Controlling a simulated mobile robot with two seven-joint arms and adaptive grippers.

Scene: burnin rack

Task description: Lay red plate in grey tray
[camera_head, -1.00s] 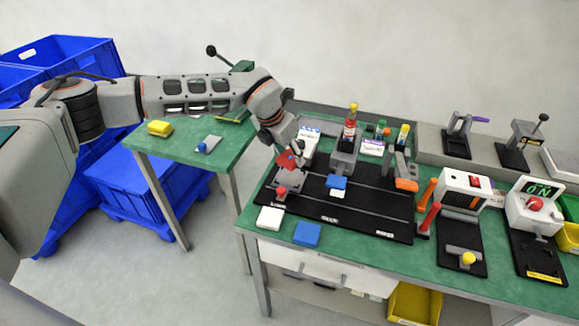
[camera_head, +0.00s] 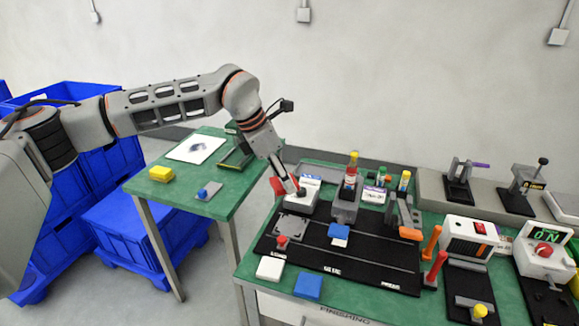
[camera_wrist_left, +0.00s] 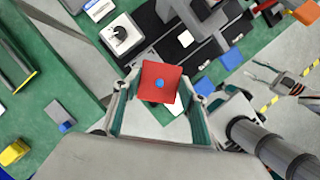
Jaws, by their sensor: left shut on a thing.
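My left gripper (camera_head: 287,190) is shut on the red plate (camera_wrist_left: 160,82), a square with a blue dot in its middle. The plate also shows in the head view (camera_head: 277,186), tilted and partly hidden by the fingers, at the left edge of the bench beside the white-labelled knob box. It appears to be held clear of the bench. A flat grey tray (camera_head: 325,171) seems to lie at the back of the bench, behind that box and apart from the plate. My right gripper (camera_wrist_left: 268,74) shows small at the right of the wrist view, fingers apart, empty.
The knob box (camera_wrist_left: 120,35), a bottle stand (camera_head: 346,205) and small bottles crowd the bench's back. A black mat (camera_head: 345,250) lies in front, with a blue block (camera_head: 339,231). White (camera_head: 269,268) and blue (camera_head: 308,285) pads lie in front. A side table (camera_head: 220,205) stands left.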

